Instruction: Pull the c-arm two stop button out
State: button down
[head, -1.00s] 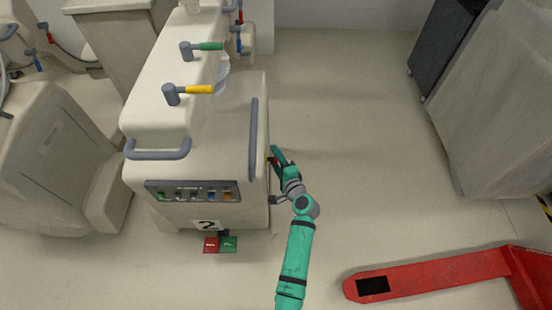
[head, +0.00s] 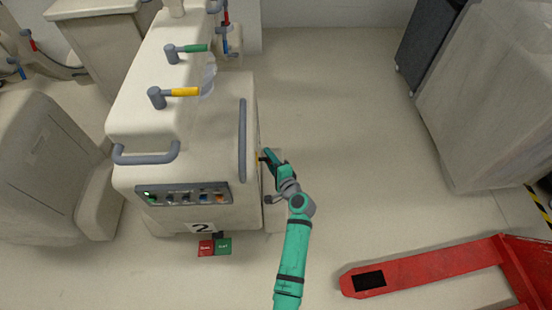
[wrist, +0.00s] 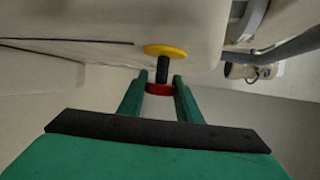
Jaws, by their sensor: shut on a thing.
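The c-arm two (head: 178,205) is the cream cart with a "2" label (head: 202,227) on its front, left of centre in the head view. Its stop button (wrist: 159,88) is a red cap on a black stem, standing out from a yellow disc (wrist: 165,51) on the cart's side. My gripper (head: 268,158) is at the cart's right side. In the wrist view its two green fingers are shut on the red cap, one on each side. In the head view the red cap is hidden by the gripper.
The front panel (head: 183,195) has a bright green light at its left. Red and green pedals (head: 215,247) lie on the floor in front. A red pallet jack (head: 425,267) is at lower right; a covered cart (head: 490,110) stands at right. Floor between is clear.

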jog(key=shift+d+f, duration=0.1)
jog(key=shift+d, duration=0.35)
jog(key=c, duration=1.3)
grip_release()
jog(key=shift+a, duration=0.1)
jog(key=v, duration=1.1)
jog(key=shift+a, duration=0.1)
